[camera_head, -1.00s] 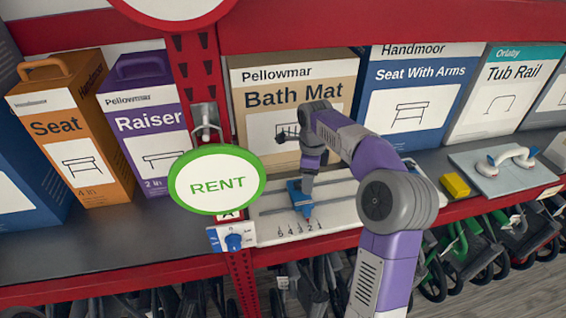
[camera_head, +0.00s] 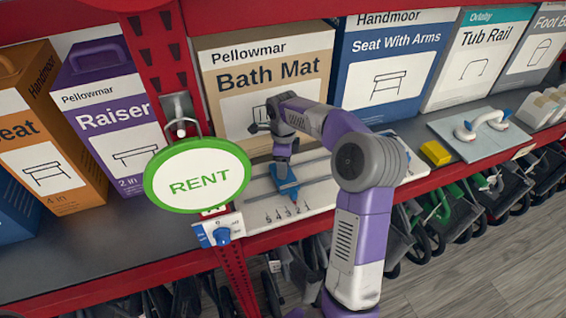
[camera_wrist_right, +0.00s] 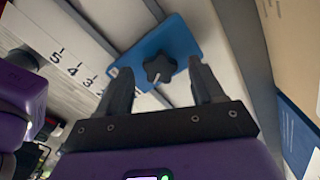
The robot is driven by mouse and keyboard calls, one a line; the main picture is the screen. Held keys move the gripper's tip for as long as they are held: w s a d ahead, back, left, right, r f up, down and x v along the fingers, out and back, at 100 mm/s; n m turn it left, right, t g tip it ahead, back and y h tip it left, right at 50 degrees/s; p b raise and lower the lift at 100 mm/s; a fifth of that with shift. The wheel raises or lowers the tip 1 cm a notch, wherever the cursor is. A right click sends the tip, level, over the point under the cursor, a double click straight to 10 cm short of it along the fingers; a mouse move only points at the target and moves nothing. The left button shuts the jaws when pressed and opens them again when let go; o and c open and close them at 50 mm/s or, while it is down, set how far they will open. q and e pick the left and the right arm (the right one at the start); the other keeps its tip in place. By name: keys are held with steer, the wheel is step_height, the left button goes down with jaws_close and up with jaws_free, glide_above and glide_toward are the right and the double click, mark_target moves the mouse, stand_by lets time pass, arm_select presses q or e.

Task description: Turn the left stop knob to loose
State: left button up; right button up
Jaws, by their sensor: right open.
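A blue sliding stop (camera_head: 287,186) sits on a pale rail board (camera_head: 328,194) with a printed number scale. In the right wrist view the stop (camera_wrist_right: 183,47) carries a black star-shaped knob (camera_wrist_right: 160,68) with a light mark on its rim. My right gripper (camera_wrist_right: 159,70) is open, with one finger on each side of the knob; I cannot tell whether they touch it. In the head view my right gripper (camera_head: 282,162) is over the stop, and the knob is hidden. My left gripper is not in view.
A round green-rimmed RENT sign (camera_head: 197,175) hangs left of the rail board. Boxes, including the Bath Mat box (camera_head: 262,85), stand close behind. A yellow block (camera_head: 435,153) and a white-handled plate (camera_head: 480,132) lie to the right.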

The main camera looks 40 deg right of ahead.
steer(key=c, duration=1.1)
steer(key=shift+o, duration=0.2)
steer(key=shift+n, duration=0.3)
steer(key=n+p, duration=0.1)
steer(key=n, duration=0.3)
steer(key=shift+r, duration=0.1)
steer(key=n+p, duration=0.1)
steer(key=n, duration=0.4)
steer(key=shift+w+n, duration=0.1)
steer(key=shift+n, duration=0.3)
steer(key=n+p, duration=0.1)
steer(key=n, duration=0.4)
steer(key=n+p, duration=0.1)
steer(key=n, duration=0.4)
steer(key=shift+n, duration=0.4)
